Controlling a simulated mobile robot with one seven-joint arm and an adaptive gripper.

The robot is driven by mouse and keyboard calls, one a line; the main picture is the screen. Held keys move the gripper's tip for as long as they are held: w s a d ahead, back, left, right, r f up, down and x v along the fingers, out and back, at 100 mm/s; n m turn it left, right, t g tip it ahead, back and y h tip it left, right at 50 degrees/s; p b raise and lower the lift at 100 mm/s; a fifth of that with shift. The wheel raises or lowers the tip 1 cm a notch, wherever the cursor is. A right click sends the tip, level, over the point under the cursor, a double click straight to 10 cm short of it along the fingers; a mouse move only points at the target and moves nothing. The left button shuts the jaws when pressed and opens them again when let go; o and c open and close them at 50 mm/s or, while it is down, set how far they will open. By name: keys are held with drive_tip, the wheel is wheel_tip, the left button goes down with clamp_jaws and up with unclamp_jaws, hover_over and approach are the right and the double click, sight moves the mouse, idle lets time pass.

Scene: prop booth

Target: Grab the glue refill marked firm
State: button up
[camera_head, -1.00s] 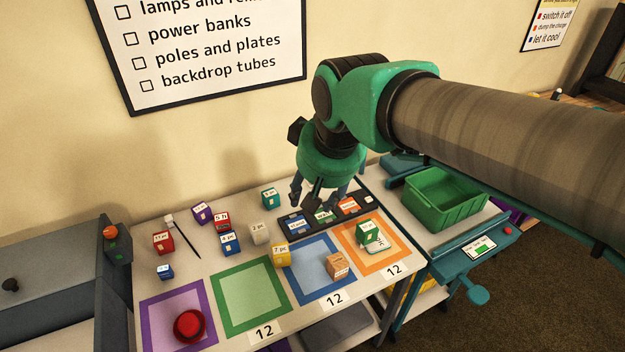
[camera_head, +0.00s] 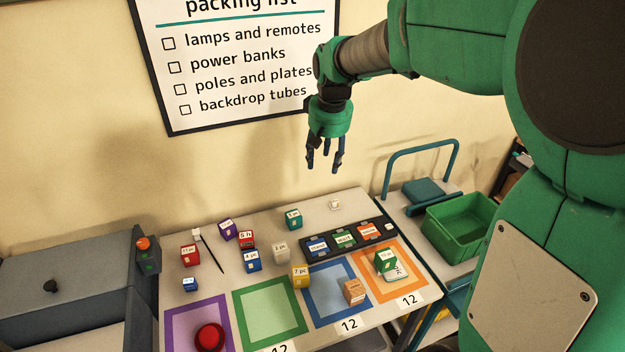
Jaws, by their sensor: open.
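A black tray (camera_head: 335,257) near the back right of the table holds a blue labelled block (camera_head: 318,246), a green labelled block (camera_head: 345,239) and an orange labelled block (camera_head: 369,231). Their labels are too small to read, so I cannot tell which, if any, is the firm glue refill. My gripper (camera_head: 325,165) is open and empty, fingers pointing down, well above the table's back part and apart from the tray.
Several labelled cubes, such as a yellow one (camera_head: 300,276) and a teal one (camera_head: 293,219), stand about the table. Coloured squares line the front, with a red dome (camera_head: 210,337) on the purple one. A green bin (camera_head: 462,228) is on the right. A wall backs the table.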

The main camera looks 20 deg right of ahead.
drive_tip(key=w+d+f+p, duration=0.3)
drive_tip(key=w+d+f, duration=0.1)
drive_tip(key=w, duration=0.5)
drive_tip(key=g+p, duration=0.3)
drive_tip(key=p, duration=0.3)
hover_over(335, 200)
wheel_tip(335, 200, down, 24)
drive_tip(key=r, duration=0.1)
drive_tip(key=shift+s+f, duration=0.1)
drive_tip(key=shift+f, duration=0.15)
drive_tip(key=shift+f, duration=4.3)
drive_tip(key=shift+f, duration=0.1)
drive_tip(key=shift+f, duration=2.5)
